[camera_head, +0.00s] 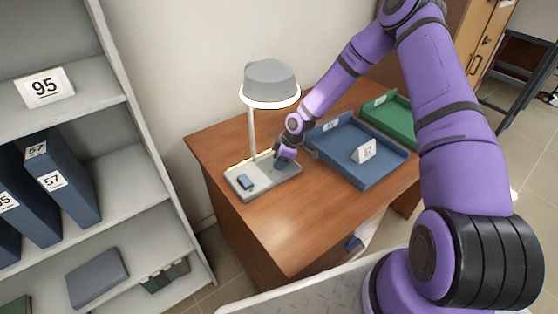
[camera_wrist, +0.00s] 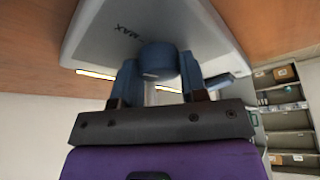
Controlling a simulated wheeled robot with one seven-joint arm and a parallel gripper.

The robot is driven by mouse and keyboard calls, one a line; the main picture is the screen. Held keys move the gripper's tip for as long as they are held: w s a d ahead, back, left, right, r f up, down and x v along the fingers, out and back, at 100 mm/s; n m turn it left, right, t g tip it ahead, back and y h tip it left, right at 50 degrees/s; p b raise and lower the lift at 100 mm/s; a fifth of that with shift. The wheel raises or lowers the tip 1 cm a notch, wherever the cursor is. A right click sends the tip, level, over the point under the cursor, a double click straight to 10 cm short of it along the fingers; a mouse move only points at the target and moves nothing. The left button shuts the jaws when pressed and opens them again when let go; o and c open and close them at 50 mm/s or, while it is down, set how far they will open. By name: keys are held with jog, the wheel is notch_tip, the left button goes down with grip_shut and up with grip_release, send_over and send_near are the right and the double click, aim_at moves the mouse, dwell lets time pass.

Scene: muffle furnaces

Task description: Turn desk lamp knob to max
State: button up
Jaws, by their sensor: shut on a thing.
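The desk lamp stands on the wooden desk in the head view, with a grey shade (camera_head: 270,80), a lit white rim and a pale base (camera_head: 262,190). A blue switch-like part (camera_head: 245,182) sits on the left of the base. My gripper (camera_head: 284,162) is at the right part of the base. In the wrist view, the fingers of my gripper (camera_wrist: 157,85) are shut on the round blue knob (camera_wrist: 158,58). The lamp base (camera_wrist: 90,42) fills the upper part of that view, and the word MAX (camera_wrist: 127,31) is printed on it near the knob. The knob's pointer is not clear.
A blue tray (camera_head: 365,184) with a number card lies right of the lamp, with a green tray (camera_head: 390,122) behind it. A grey shelf with blue binders (camera_head: 65,182) stands at the left. The desk front (camera_head: 290,240) is clear.

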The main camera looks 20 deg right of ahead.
jog(key=shift+m+t+h, duration=0.3)
jog(key=shift+m+t, duration=0.4)
jog(key=shift+m, duration=1.2)
jog(key=o, duration=0.9)
jog(key=v, duration=1)
jog(key=shift+s+r, duration=0.1)
jog(key=shift+r, duration=0.3)
jog(key=shift+s+d, duration=0.1)
